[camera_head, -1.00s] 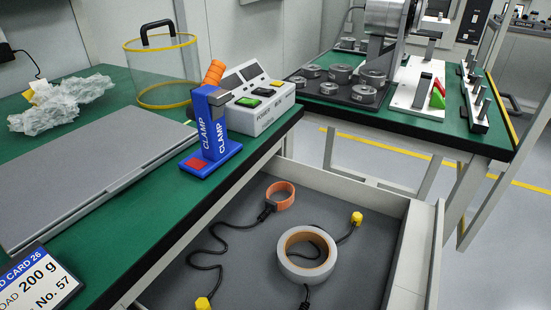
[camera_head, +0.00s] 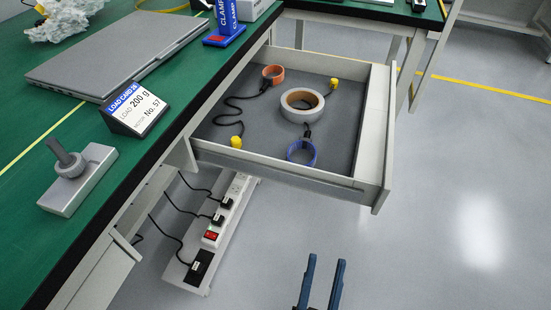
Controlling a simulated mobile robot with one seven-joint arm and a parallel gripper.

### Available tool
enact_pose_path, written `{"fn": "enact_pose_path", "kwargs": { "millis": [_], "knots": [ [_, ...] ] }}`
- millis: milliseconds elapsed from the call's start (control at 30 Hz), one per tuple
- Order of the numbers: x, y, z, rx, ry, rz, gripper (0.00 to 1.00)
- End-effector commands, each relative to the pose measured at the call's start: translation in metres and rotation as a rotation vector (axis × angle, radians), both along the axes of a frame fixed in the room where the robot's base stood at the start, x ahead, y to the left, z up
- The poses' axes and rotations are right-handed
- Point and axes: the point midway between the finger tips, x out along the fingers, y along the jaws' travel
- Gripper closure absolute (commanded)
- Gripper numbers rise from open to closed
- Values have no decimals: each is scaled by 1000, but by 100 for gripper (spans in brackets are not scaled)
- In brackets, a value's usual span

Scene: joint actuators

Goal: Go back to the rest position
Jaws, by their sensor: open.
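My gripper (camera_head: 322,285) shows at the bottom of the head view, right of centre. Its two blue fingers point up the picture and stand apart, with nothing between them. It is over the grey floor, in front of the open drawer (camera_head: 275,168) and apart from it. The rest of my arm is out of view.
The drawer juts out from the green bench (camera_head: 60,115). It holds a tape roll (camera_head: 320,112), an orange ring (camera_head: 273,71) and a blue ring (camera_head: 302,152). A power strip (camera_head: 225,220) with plugs lies below the bench. The floor (camera_head: 450,200) at right is clear.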

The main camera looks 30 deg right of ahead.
Motion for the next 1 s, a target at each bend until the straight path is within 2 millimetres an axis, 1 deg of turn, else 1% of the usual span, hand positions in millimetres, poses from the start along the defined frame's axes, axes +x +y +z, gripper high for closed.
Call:
{"fn": "enact_pose_path", "kwargs": {
  "millis": [33, 67, 100, 167, 200, 267, 300, 367, 400, 467, 500, 533, 567, 600, 633, 667, 700, 767, 800, 867, 900, 967, 1000],
  "knots": [
    [20, -1, 19, 1, -15, 36, 55],
    [33, -1, 29, 4, -19, 57, 55],
    [49, -1, 43, 7, -26, 87, 55],
    [76, 1, 68, 11, -34, 137, 55],
    [94, 3, 88, 11, -39, 173, 55],
    [123, 9, 121, 12, -47, 232, 55],
    [140, 15, 146, 10, -51, 272, 55],
    [165, 25, 185, 5, -54, 332, 55],
    [179, 33, 211, 2, -54, 369, 55],
    [197, 47, 252, -7, -52, 423, 55],
    [205, 56, 280, -12, -54, 458, 55],
    [211, 65, 302, -18, -53, 483, 55],
    [215, 73, 323, -24, -51, 506, 55],
    [219, 84, 351, -30, -49, 537, 55],
    [221, 93, 373, -36, -48, 561, 55],
    [221, 101, 394, -43, -45, 580, 55],
    [219, 113, 421, -49, -43, 606, 55],
    [213, 129, 459, -58, -39, 641, 55],
    [206, 140, 483, -64, -36, 661, 55],
    [194, 153, 514, -68, -33, 688, 55],
    [184, 161, 533, -71, -31, 703, 55],
    [169, 172, 558, -73, -30, 724, 55],
    [157, 178, 573, -72, -29, 735, 55]
  ]
}}
